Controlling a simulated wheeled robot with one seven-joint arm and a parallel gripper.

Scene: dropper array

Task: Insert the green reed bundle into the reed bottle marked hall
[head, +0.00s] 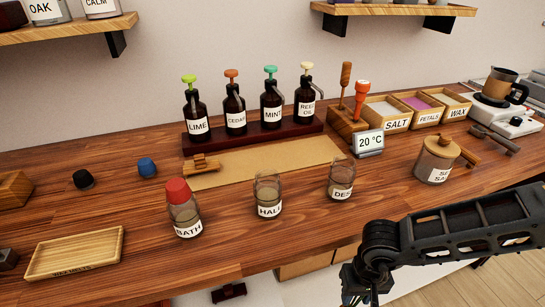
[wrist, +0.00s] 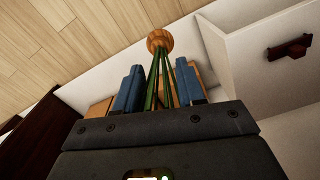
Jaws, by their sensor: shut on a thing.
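The reed bottle marked HALL (head: 268,195) stands upright on the wooden counter between the BATH and DES bottles, with no cap on it. My gripper (wrist: 160,85) is shut on the green reed bundle (wrist: 165,88), which lies between its blue fingers in the wrist view. A round wooden knob (wrist: 160,40) shows at the far end of the reeds. In the head view my wrist is at the bottom right, in front of the counter's edge and low to the right of the HALL bottle. The fingers and reeds are not visible there.
The red-capped BATH bottle (head: 183,212) stands to the left and the open DES bottle (head: 341,180) to the right. A lidded jar (head: 436,160) is farther right. Pump bottles stand on a dark rack (head: 255,138) behind. A wooden tray (head: 75,253) lies at left.

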